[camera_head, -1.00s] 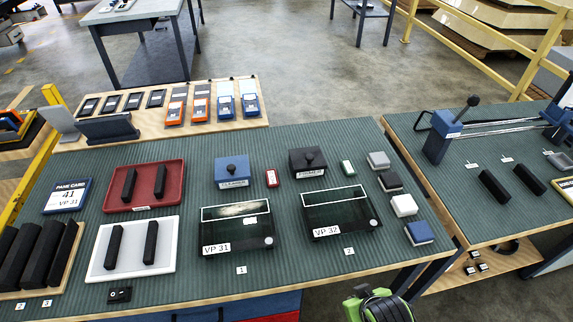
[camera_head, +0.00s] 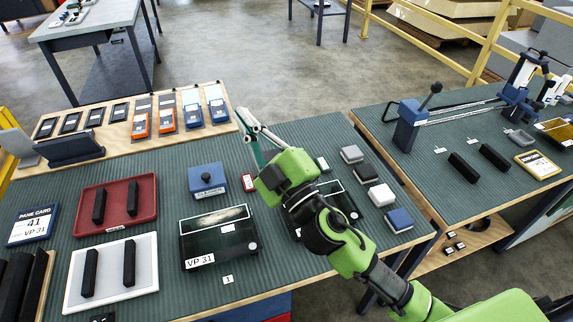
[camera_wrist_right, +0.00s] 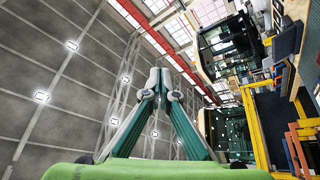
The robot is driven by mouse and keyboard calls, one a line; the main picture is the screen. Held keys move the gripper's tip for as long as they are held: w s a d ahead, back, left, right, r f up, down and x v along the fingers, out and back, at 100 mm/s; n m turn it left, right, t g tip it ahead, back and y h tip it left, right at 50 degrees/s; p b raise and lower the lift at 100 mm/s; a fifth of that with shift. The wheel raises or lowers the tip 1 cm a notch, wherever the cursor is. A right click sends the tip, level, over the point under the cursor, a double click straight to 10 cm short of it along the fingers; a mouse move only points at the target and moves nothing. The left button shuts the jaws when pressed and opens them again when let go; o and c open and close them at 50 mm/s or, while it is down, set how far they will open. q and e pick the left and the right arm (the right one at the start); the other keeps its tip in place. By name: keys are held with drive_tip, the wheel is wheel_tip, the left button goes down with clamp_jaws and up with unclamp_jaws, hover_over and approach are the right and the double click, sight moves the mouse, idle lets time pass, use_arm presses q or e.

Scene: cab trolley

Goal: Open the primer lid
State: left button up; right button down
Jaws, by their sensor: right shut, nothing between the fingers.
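A blue box with a dark round knob on its lid (camera_head: 207,184) stands on the green ribbed mat; its label is too small to read. The dark knobbed box to its right, seen earlier, is now hidden behind my right gripper and arm, so I cannot tell its lid's state. My right gripper (camera_head: 243,118) is raised above the table with its fingers toward the far left. In the right wrist view its fingertips (camera_wrist_right: 160,78) meet with nothing between them. My left gripper is not in view.
My right arm partly covers the right glass pane (camera_head: 344,201). The left glass pane (camera_head: 218,239), red tray (camera_head: 115,222) and white tray (camera_head: 111,282) lie left. Several small blocks, including a white one (camera_head: 381,195), stand right. A wooden rack (camera_head: 180,132) runs along the back.

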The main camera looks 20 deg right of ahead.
drive_tip(key=s+a+r+n+g+y, duration=0.25)
drive_tip(key=a+n+g+y, duration=0.35)
drive_tip(key=a+n+y, duration=0.5)
drive_tip(key=s+a+f+n+g+h, duration=0.15)
drive_tip(key=a+f+n+g, duration=0.25)
drive_tip(key=f+n+g, duration=0.4)
drive_tip(key=w+d+f+n+g+h, duration=0.2)
drive_tip(key=w+d+f+n+h, duration=0.15)
drive_tip(key=f+h, duration=0.35)
drive_tip(key=w+d+f+m+h, duration=0.1)
drive_tip(key=w+d+f+h, duration=0.15)
drive_tip(key=d, duration=0.55)
drive_tip(key=w+d+f+t+h, duration=0.1)
drive_tip(key=w+d+f+h, duration=0.2)
drive_tip(key=d, duration=0.5)
drive_tip(key=w+d+f+m+h, duration=0.1)
drive_tip(key=w+d+h, duration=0.25)
drive_tip(key=d, duration=0.45)
drive_tip(key=shift+n+h, duration=0.25)
drive_tip(key=b+x, duration=0.5)
drive_tip(key=x, duration=0.4)
drive_tip(key=shift+s+f, duration=0.15)
drive_tip(key=shift+f, duration=0.1)
